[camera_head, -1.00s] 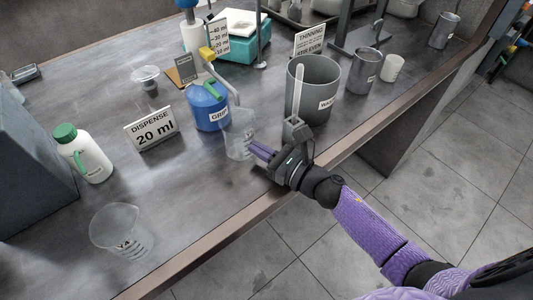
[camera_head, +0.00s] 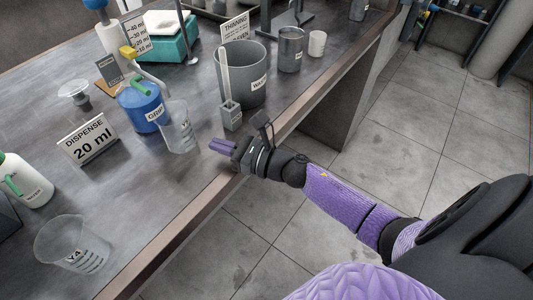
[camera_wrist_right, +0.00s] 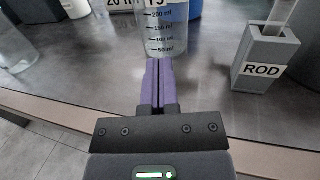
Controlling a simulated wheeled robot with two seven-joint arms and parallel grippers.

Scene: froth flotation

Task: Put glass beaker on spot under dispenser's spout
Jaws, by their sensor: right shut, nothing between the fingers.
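A clear glass beaker (camera_head: 177,131) with a printed scale stands upright on the bench beside a blue jug. It also shows in the right wrist view (camera_wrist_right: 166,38), straight beyond my fingertips. The dispenser (camera_head: 108,38) is a white body with a blue top, a yellow fitting and a grey spout (camera_head: 153,75) reaching toward the beaker. I cannot tell whether the spout's end is above the beaker. My right gripper (camera_head: 216,145) is shut and empty, just right of the beaker and apart from it in the head view. Its purple fingers (camera_wrist_right: 159,75) are together. My left gripper is not in view.
Another clear beaker (camera_head: 72,246) stands at the near left. The blue jug (camera_head: 142,108) and the "DISPENSE 20 ml" sign (camera_head: 88,140) are left of the scaled beaker. A grey rod holder (camera_head: 231,116) and a large grey bucket (camera_head: 242,78) stand close to my right gripper.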

